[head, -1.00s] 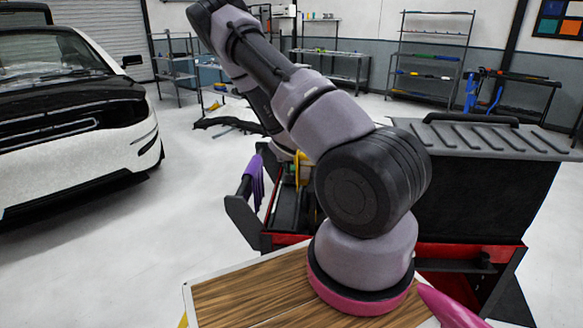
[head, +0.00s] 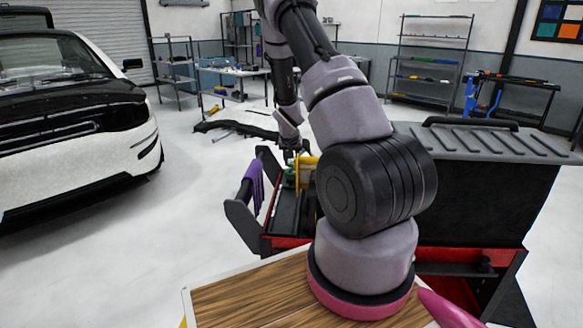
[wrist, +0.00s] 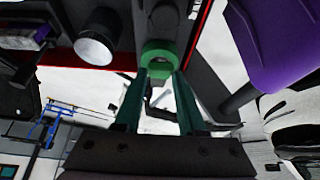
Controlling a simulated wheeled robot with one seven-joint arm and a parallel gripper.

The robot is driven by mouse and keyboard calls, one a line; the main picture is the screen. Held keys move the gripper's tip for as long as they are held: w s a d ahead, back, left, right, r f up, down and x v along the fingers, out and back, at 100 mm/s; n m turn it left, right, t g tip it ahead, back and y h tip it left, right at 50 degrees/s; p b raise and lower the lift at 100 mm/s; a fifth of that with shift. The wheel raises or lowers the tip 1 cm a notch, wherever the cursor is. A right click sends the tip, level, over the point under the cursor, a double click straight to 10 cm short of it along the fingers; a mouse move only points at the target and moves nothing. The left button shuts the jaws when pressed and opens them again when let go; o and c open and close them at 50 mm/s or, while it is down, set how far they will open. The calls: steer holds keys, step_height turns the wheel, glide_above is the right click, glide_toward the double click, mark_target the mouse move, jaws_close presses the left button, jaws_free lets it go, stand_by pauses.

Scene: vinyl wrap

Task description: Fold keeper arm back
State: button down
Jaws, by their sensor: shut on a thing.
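In the wrist view, a bright green ring-shaped piece (wrist: 160,52) sits at the tips of my gripper (wrist: 160,78), between its two dark green fingers. My gripper is shut on it. I cannot tell for certain whether this piece is the keeper arm. In the head view, my gripper (head: 291,154) points down at the far left part of the red and black tool cart (head: 282,243). A small green part shows just under it, beside a yellow part (head: 306,172). My own arm hides much of the cart's middle.
A purple cloth (head: 253,184) hangs on the cart's left side; it is large and close in the wrist view (wrist: 275,45). The cart's grey ribbed lid (head: 490,143) stands to the right. A white car (head: 75,130) is at the left, with clear floor between.

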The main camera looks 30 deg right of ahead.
steer(key=shift+w+d+r+g+y, duration=0.25)
steer(key=shift+w+r+g, duration=0.1)
steer(key=shift+r, duration=0.1)
steer(key=shift+w+d+r+g+y, duration=0.15)
steer(key=shift+w+d+r+g, duration=0.1)
steer(key=shift+r+g, duration=0.15)
steer(key=w+r+g+y, duration=0.1)
steer(key=w+d+r+g, duration=0.1)
steer(key=shift+w+g+y, duration=0.15)
steer(key=shift+g+y, duration=0.2)
steer(key=shift+y, duration=0.05)
steer(key=shift+w+d+r+g+y, duration=0.3)
steer(key=shift+w+g, duration=0.1)
steer(key=shift+g, duration=0.1)
steer(key=shift+w+d+r+g+y, duration=0.3)
steer(key=shift+w+g, duration=0.1)
steer(key=shift+g, duration=0.1)
steer(key=w+d, duration=0.3)
steer(key=w, duration=0.2)
steer(key=shift+w+d+r, duration=0.15)
steer(key=shift+w+d, duration=0.15)
steer(key=shift+w, duration=0.05)
steer(key=c, duration=1.3)
jaws_free()
steer(key=shift+w+d, duration=0.1)
steer(key=shift+w, duration=0.05)
steer(key=o, duration=0.8)
